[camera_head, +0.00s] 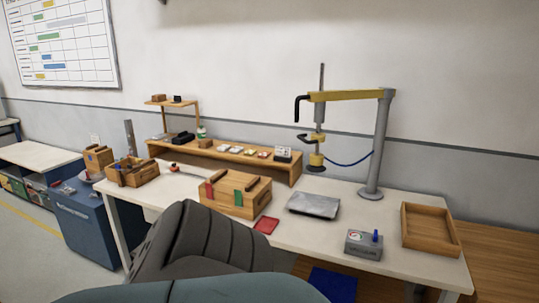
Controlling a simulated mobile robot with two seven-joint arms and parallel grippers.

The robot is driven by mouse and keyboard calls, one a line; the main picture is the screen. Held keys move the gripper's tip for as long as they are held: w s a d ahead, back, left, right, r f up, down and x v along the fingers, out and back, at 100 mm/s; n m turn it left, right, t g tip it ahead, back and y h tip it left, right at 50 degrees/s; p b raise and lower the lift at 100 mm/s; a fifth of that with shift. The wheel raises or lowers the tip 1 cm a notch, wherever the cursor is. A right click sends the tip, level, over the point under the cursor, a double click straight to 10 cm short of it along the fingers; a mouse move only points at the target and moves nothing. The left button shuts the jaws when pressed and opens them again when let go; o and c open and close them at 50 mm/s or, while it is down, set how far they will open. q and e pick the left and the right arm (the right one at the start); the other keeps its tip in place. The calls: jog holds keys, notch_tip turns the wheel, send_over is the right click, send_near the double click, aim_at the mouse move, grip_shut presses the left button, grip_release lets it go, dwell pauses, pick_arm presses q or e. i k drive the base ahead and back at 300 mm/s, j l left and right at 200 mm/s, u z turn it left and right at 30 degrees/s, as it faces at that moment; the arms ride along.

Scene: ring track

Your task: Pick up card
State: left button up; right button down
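A small flat red piece (266,225) that looks like a card lies on the white table (325,241), at the front right of a wooden box (228,201). A green strip and a red strip show on the box's front; I cannot tell whether they are cards. Small light items (236,149) rest on the wooden shelf (282,168) behind, too small to make out. Neither of my grippers is in view.
A grey plate (314,205), a grey device with a blue knob (364,243) and an empty wooden tray (430,229) stand on the table's right side. A yellow-armed stand (381,140) rises behind. A dark ribbed shape (196,243) blocks the table's near left.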

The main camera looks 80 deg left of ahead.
aim_at(284, 152)
jog(key=u, duration=2.5)
